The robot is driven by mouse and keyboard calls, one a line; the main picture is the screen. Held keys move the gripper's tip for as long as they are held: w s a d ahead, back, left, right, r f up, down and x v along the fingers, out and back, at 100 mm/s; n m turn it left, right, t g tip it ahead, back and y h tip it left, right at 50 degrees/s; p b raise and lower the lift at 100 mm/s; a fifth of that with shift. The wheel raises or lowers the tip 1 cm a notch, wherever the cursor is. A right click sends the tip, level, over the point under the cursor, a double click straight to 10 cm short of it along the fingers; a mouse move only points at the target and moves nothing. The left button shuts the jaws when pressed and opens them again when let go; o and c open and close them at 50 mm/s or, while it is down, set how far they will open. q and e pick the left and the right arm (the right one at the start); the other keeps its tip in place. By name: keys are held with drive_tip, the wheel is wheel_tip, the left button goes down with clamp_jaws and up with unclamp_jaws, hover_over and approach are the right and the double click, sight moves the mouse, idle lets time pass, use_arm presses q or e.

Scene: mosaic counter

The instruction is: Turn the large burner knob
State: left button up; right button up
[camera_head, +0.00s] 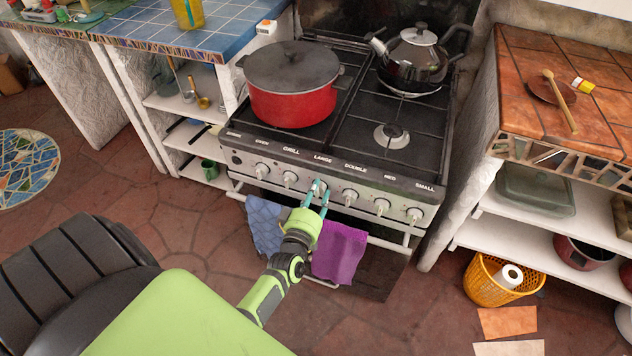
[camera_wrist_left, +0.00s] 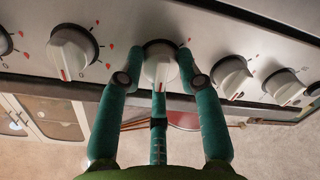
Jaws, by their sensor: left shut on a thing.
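The large burner knob (camera_head: 318,187) is white and sits under the "LARGE" label on the stove's front panel (camera_head: 333,178). In the left wrist view the knob (camera_wrist_left: 160,70) is in the middle, with a red mark on its face. My left gripper (camera_head: 317,191) has green-blue fingers and is at this knob. In the left wrist view the fingers of the gripper (camera_wrist_left: 162,60) are shut on it, one on each side and one below. The fingers hide part of the knob. My right gripper is not in view.
Other white knobs stand close on both sides, such as the one under "DOUBLE" (camera_head: 350,197). A red pot (camera_head: 293,103) and a black kettle (camera_head: 413,62) stand on the stove. A blue towel (camera_head: 266,222) and a purple towel (camera_head: 340,252) hang below the knobs.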

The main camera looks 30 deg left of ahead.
use_arm(q)
drive_tip(key=shift+r+m, duration=0.1)
drive_tip(key=shift+m, duration=0.5)
drive_tip(key=o, duration=1.1)
drive_tip(key=shift+o, duration=0.2)
drive_tip(key=v, duration=1.2)
drive_tip(key=shift+w+d, duration=0.1)
